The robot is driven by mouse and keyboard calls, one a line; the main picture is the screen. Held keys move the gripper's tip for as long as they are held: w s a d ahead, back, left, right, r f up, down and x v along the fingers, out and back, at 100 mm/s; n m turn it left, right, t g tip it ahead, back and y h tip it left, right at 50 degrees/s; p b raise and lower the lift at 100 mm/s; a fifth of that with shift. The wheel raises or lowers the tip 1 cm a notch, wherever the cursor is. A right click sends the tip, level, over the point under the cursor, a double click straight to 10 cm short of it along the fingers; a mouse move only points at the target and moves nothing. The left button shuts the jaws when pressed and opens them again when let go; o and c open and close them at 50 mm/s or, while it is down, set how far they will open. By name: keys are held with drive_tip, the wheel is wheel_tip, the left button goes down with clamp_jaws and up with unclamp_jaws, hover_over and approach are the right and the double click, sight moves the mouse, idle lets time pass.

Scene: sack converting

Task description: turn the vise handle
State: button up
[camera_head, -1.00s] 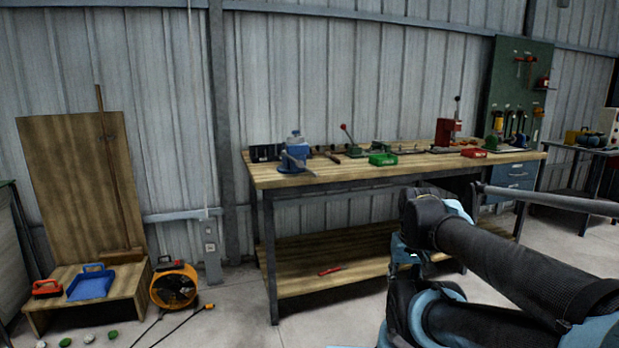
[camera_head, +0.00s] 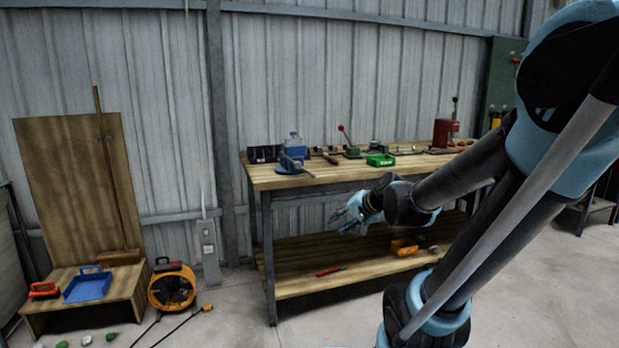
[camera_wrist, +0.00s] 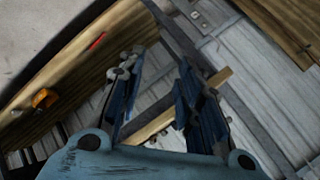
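The blue vise (camera_head: 292,152) stands on the left end of the wooden workbench top (camera_head: 262,176). A thin grey bar, which looks like its handle, slants at its front near the bench edge. My gripper (camera_head: 346,215) is in front of the bench, below the top's level and to the right of the vise, well apart from it. In the wrist view the two fingers of my gripper (camera_wrist: 155,75) are spread, with nothing between them. I cannot make out the vise in the wrist view.
A green tray (camera_head: 381,160) and a red press (camera_head: 445,133) stand farther right on the bench. The lower shelf holds a red tool (camera_head: 331,271) and an orange item (camera_head: 404,247). The floor between is mostly clear.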

drive_tip(key=w+a+r+m+t+y, duration=0.2)
drive_tip(key=w+a+r+m, duration=0.15)
drive_tip(key=w, duration=0.35)
drive_tip(key=m+t+h, duration=0.2)
drive_tip(key=m+t, duration=0.5)
drive_tip(key=m, duration=0.7)
approach(308, 173)
drive_tip(key=x, duration=0.8)
drive_tip(key=shift+w, duration=0.25)
drive_tip(key=shift+r, duration=0.1)
clamp_jaws()
